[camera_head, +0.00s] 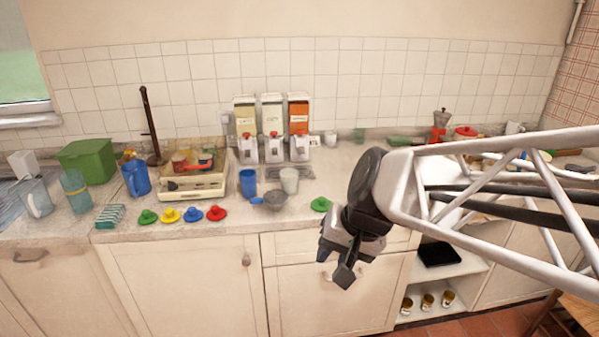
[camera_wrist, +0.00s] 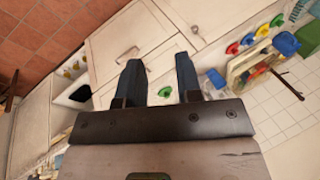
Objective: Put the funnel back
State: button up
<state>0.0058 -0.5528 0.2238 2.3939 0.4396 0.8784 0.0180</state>
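A green funnel-shaped piece (camera_head: 320,204) stands alone on the counter, near its front edge and right of the cups. It also shows in the wrist view (camera_wrist: 165,91), between my fingers in the picture but apart from them. Similar pieces stand in a row farther left: green (camera_head: 148,217), yellow (camera_head: 170,215), blue (camera_head: 193,214) and red (camera_head: 216,213). I cannot tell for certain which is the task's funnel. My gripper (camera_head: 337,263) hangs in front of the cabinet doors, its two fingers spread and empty in the wrist view (camera_wrist: 158,65).
A blue cup (camera_head: 248,183), a whitish cup (camera_head: 289,180) and a grey bowl-shaped thing (camera_head: 272,200) stand left of the lone green piece. A tray (camera_head: 197,191), blue jug (camera_head: 136,178) and dispensers (camera_head: 272,120) stand behind. An open shelf (camera_head: 462,268) is below right.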

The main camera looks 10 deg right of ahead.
jog(key=s+d+n+h, duration=0.3)
jog(key=s+d, duration=0.3)
jog(key=s, duration=0.2)
jog(key=shift+r+h, duration=0.35)
jog(key=shift+h, duration=0.15)
